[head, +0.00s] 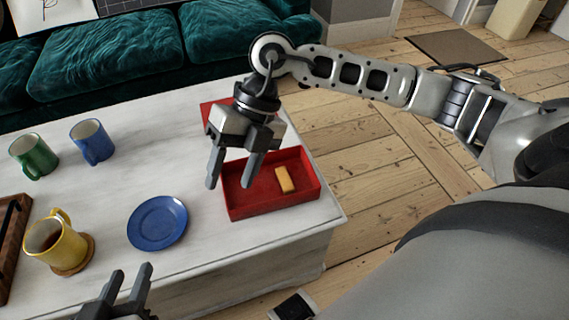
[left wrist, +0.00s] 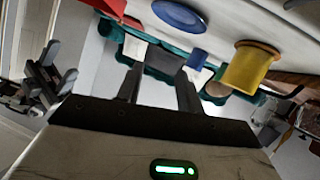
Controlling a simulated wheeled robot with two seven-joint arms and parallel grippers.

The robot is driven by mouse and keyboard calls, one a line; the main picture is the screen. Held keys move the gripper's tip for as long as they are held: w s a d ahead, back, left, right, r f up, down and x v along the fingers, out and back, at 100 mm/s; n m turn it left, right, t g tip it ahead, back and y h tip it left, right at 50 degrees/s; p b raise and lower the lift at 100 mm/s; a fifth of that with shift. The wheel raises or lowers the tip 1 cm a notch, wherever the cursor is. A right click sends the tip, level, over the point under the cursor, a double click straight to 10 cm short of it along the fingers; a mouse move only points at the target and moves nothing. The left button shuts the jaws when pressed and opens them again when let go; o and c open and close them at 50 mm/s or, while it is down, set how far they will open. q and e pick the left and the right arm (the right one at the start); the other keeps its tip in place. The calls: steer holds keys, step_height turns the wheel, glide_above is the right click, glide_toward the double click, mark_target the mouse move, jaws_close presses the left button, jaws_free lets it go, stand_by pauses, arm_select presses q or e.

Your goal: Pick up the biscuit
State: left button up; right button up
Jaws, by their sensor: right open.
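The biscuit (head: 285,179), a small golden-tan bar, lies inside a shallow red tray (head: 276,207) at the right end of the white table. My right gripper (head: 230,183) is open and empty, pointing down over the tray's left part. Its fingers are to the left of the biscuit and apart from it. My left gripper (head: 128,275) is at the bottom of the head view, in front of the table. Its two fingers stand apart with nothing between them; they also show in the left wrist view (left wrist: 160,85).
A blue plate (head: 158,222) and a yellow mug (head: 55,243) on a wooden coaster are left of the tray. Green (head: 34,156) and blue (head: 92,142) mugs stand farther back. A red piece (head: 213,112) is partly hidden behind my right gripper. A teal sofa (head: 150,50) lies beyond.

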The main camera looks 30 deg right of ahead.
steer(key=w+d+f+m+t+h+b, duration=0.1)
steer(key=w+d+h, duration=0.15)
steer(key=d, duration=0.45)
steer(key=w+d+f+m+t+h+b, duration=0.1)
steer(key=w+d+m+h, duration=0.1)
steer(key=d+h, duration=0.35)
steer(key=y+b, duration=0.1)
steer(key=b, duration=0.2)
glide_above(285, 178)
step_height(285, 178, down, 9)
steer(key=shift+s+r, duration=0.15)
step_height(285, 178, down, 5)
steer(key=shift+f+b, duration=0.1)
steer(key=shift+b, duration=1)
steer(key=shift+f, duration=0.3)
steer(key=shift+c, duration=0.3)
steer(key=c, duration=1)
arm_select(q)
steer(key=shift+w+d+r+n+t+h, duration=0.15)
steer(key=shift+d+n+t+h, duration=0.25)
steer(key=shift+d+h, duration=0.2)
steer(key=shift+w+d+r+n+t+h, duration=0.15)
steer(key=shift+d+n+t+h, duration=0.15)
steer(key=shift+d+t+h, duration=0.25)
